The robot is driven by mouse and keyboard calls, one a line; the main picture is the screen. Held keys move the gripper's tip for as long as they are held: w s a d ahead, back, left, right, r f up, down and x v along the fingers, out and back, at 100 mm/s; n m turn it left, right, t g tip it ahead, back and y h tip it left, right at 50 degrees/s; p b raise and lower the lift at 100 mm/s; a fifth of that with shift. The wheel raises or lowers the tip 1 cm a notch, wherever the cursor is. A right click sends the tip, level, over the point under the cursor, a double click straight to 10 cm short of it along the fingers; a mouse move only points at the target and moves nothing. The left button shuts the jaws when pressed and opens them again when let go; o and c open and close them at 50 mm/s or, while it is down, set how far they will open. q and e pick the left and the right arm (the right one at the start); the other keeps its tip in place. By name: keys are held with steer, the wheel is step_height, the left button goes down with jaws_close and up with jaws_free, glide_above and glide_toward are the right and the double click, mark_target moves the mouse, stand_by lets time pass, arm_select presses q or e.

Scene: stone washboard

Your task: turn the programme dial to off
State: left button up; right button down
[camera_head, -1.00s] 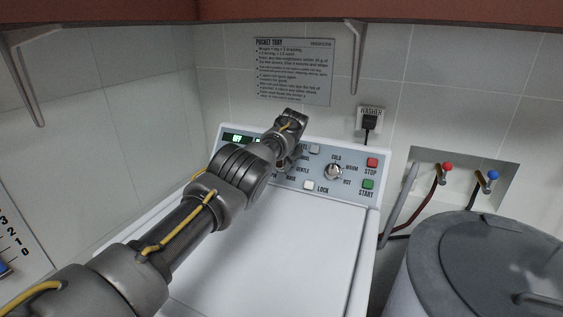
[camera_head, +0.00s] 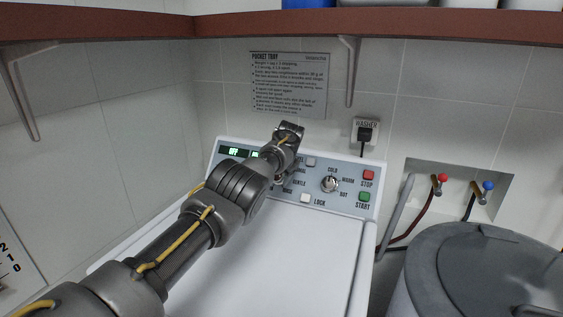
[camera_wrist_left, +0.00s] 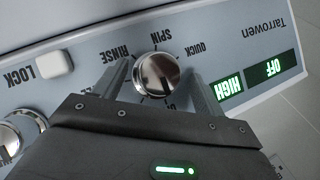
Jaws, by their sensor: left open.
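The programme dial (camera_wrist_left: 157,75) is a round chrome knob on the washer's panel, seen in the left wrist view with SPIN, RINSE and QUICK printed around it. My left gripper (camera_wrist_left: 160,72) is open, one finger on each side of the dial; I cannot tell whether either finger touches it. The gripper body covers some of the lettering below the dial. In the head view my left arm hides the dial. The panel display (camera_head: 234,152) is lit, and in the wrist view it reads OFF, with HIGH beside it. My right gripper is out of view.
A second knob (camera_head: 330,184), marked COLD, WARM and HOT, sits to the right, near the red STOP button (camera_head: 369,175), green START button (camera_head: 364,197) and white LOCK button (camera_head: 306,198). A grey lidded tub (camera_head: 420,265) stands right of the washer. A shelf (camera_head: 420,30) runs above.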

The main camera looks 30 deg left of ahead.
arm_select(q)
steer(key=shift+p+v, duration=0.45)
steer(key=shift+v, duration=0.4)
steer(key=b+v, duration=0.1)
steer(key=v, duration=0.7)
steer(key=shift+s+d+r, duration=0.15)
steer(key=shift+r, duration=0.05)
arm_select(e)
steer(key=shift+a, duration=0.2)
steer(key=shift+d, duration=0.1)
